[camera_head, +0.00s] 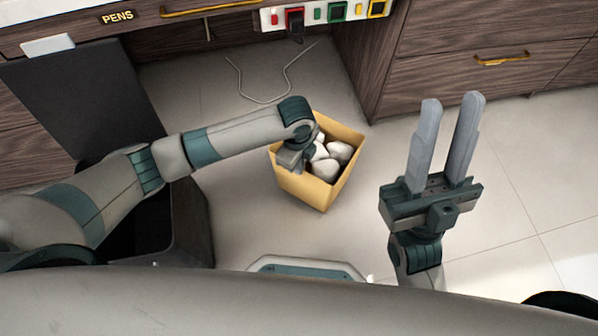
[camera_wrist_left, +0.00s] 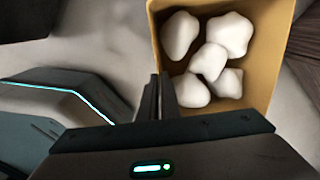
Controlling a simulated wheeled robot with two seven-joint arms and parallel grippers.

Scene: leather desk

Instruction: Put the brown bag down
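The brown bag (camera_head: 305,189) is a tan, open-topped, square bag holding several white crumpled lumps (camera_head: 325,169). It is upright below the cabinets, and whether its base touches the floor is hard to tell. My left gripper (camera_head: 303,160) is at the bag's left rim. In the left wrist view, its fingers (camera_wrist_left: 161,98) are close together on the near left wall of the bag (camera_wrist_left: 259,62), pinching it; the fingertips are partly hidden. My right gripper (camera_head: 451,102) is open and empty, with its fingers spread, to the right of the bag.
A black bin (camera_head: 190,222) with a raised dark lid (camera_head: 85,105) stands at the left, under my left arm. Wooden drawers (camera_head: 475,80) and a power strip (camera_head: 325,14) are at the back. A cable (camera_head: 262,101) lies behind the bag. Tiled floor (camera_head: 510,190) is clear at right.

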